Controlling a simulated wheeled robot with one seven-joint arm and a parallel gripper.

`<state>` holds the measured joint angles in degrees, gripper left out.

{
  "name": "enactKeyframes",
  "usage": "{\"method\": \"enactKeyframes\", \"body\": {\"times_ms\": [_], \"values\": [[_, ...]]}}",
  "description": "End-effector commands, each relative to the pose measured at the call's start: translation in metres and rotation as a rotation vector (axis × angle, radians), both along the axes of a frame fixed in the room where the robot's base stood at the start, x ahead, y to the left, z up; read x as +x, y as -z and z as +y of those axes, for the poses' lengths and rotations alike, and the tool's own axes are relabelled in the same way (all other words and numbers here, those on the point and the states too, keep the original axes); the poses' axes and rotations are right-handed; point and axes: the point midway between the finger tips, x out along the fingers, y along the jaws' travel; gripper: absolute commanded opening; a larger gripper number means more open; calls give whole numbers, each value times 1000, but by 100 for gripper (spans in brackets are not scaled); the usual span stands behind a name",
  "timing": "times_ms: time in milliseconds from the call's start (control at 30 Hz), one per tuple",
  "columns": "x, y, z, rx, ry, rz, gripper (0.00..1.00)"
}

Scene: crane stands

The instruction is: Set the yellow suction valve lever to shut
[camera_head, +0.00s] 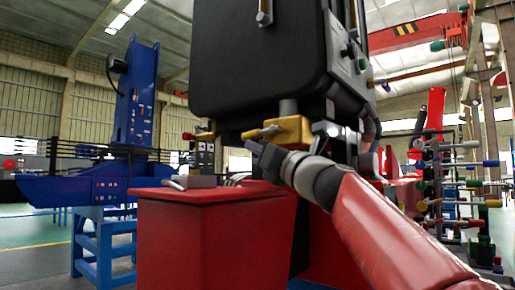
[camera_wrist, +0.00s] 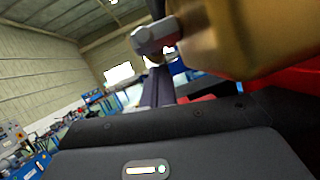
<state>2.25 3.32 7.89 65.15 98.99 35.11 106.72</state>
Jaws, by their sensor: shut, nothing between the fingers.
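The yellow suction valve (camera_head: 290,130) sits under the large black tank, with a short yellow lever-like part (camera_head: 252,134) sticking out to its left. I cannot tell the lever's setting. My gripper (camera_head: 252,147) is shut and empty, just below that part; whether it touches is unclear. In the wrist view the shut fingers (camera_wrist: 157,80) point away from me. A large, blurred yellow body (camera_wrist: 245,38) fills the upper right there, close above the fingers, and a grey block-like end (camera_wrist: 156,36) shows at its left.
The black tank (camera_head: 258,55) hangs directly above my gripper. A red cabinet (camera_head: 210,235) with a small grey block (camera_head: 193,181) on top stands below left. A blue machine (camera_head: 135,95) is at the left. A rack with coloured handles (camera_head: 450,180) stands at the right.

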Motion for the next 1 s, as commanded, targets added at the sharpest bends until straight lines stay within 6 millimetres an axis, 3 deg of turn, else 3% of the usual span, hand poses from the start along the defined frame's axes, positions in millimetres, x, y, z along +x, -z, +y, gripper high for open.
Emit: {"method": "enactKeyframes", "body": {"times_ms": [433, 833, 1000], "values": [[-4, 3, -3, -1, 1, 0, 0], [-45, 28, -42, -1, 2, -1, 0], [-46, 40, -49, -18, -15, -29, 0]]}}
